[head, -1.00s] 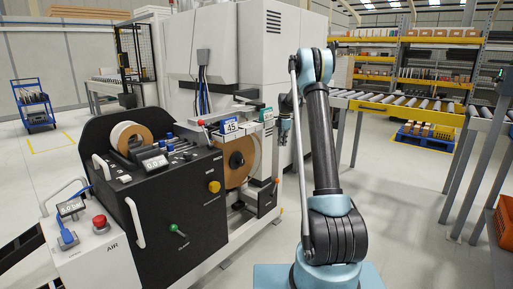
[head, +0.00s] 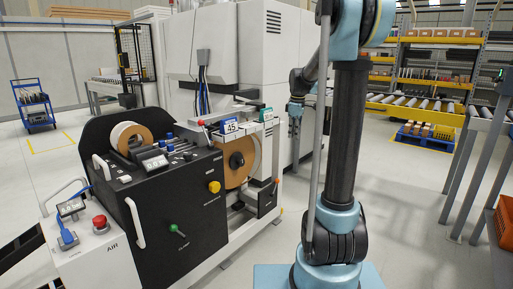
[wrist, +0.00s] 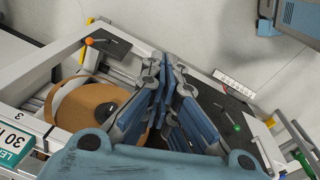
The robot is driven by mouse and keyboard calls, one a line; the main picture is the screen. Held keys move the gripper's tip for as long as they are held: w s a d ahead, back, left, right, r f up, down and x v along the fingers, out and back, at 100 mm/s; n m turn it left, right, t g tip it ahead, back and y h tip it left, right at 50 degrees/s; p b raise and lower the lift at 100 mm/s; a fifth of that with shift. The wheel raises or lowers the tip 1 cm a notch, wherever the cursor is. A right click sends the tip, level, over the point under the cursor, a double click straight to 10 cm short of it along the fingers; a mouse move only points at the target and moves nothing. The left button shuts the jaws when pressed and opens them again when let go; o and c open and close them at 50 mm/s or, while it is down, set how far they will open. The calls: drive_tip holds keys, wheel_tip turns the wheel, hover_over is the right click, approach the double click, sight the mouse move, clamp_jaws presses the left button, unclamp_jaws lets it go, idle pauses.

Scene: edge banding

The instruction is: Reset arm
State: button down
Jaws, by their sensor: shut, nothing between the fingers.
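My gripper (head: 295,112) hangs in the head view just left of my upright arm, to the right of the edge banding machine and apart from it. In the wrist view my gripper (wrist: 165,88) fills the middle, its blue-padded fingers closed together with nothing between them. Below the fingers in that view is the machine, with a brown tape reel (wrist: 88,105) to the left. The same reel (head: 236,166) shows on the machine's side in the head view.
The black control panel (head: 165,215) with knobs and a second tape roll (head: 131,136) stands at left front. A roller conveyor (head: 425,105) and yellow shelving (head: 430,62) are at the right back. An orange crate (head: 503,225) sits at the right edge. Open floor lies between.

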drive_tip(key=s+d+f+m, duration=0.15)
drive_tip(key=s+m, duration=0.45)
drive_tip(key=s, duration=1.6)
drive_tip(key=s+f+m, duration=0.6)
drive_tip(key=s+f, duration=0.6)
drive_tip(key=s, duration=0.4)
drive_tip(key=shift+s+d+f+m+t, duration=0.2)
drive_tip(key=shift+s+f+m+t, duration=0.1)
drive_tip(key=shift+s+f+t, duration=0.1)
drive_tip(key=shift+w+f, duration=0.15)
drive_tip(key=shift+w, duration=0.35)
